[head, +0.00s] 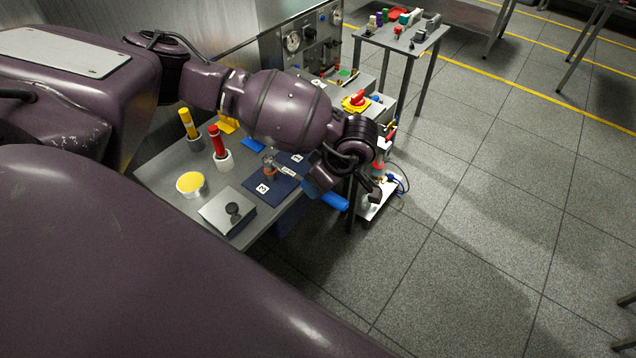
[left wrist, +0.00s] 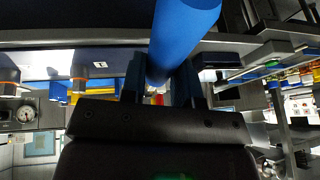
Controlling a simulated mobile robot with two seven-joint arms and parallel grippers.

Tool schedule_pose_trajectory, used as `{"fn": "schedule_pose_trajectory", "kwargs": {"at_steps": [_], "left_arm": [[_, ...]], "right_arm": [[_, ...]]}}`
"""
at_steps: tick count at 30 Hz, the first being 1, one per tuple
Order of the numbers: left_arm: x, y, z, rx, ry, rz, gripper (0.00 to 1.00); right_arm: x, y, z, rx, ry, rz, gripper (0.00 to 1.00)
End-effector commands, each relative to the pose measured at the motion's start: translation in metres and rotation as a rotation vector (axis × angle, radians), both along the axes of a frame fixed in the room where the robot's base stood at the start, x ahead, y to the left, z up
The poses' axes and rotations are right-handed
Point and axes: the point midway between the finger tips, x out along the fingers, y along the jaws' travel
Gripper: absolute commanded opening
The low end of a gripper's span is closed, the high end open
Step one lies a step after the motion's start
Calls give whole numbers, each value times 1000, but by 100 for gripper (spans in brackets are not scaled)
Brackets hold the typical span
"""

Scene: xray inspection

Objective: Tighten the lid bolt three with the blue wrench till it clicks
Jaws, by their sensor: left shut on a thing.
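The blue wrench (head: 334,201) is in my left gripper (head: 318,182), at the right edge of the work table. Only its thick blue handle shows clearly in the head view, angled down to the right. In the left wrist view the blue handle (left wrist: 184,32) runs up from between the two dark fingers of my left gripper (left wrist: 161,85), which are shut on it. The wrench's working end is not clear. I cannot make out lid bolt three; my left arm covers part of the table. My right gripper is not in view.
The grey table (head: 165,172) bears a dark blue mat (head: 258,178) with white number tags, a metal box with a black knob (head: 233,209), a yellow-topped can (head: 191,184), and red (head: 217,140) and yellow (head: 187,122) upright tools. Open floor (head: 480,220) lies to the right.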

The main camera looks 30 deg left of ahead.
Motion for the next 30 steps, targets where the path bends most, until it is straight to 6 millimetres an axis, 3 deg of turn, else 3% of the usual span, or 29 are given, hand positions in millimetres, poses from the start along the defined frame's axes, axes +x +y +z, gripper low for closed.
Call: {"fn": "schedule_pose_trajectory", "kwargs": {"at_steps": [14,30], "left_arm": [[0,0,4,0,-1,0,0],[1,0,28,0,-2,0,0]], "right_arm": [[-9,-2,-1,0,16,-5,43],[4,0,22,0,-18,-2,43]]}}
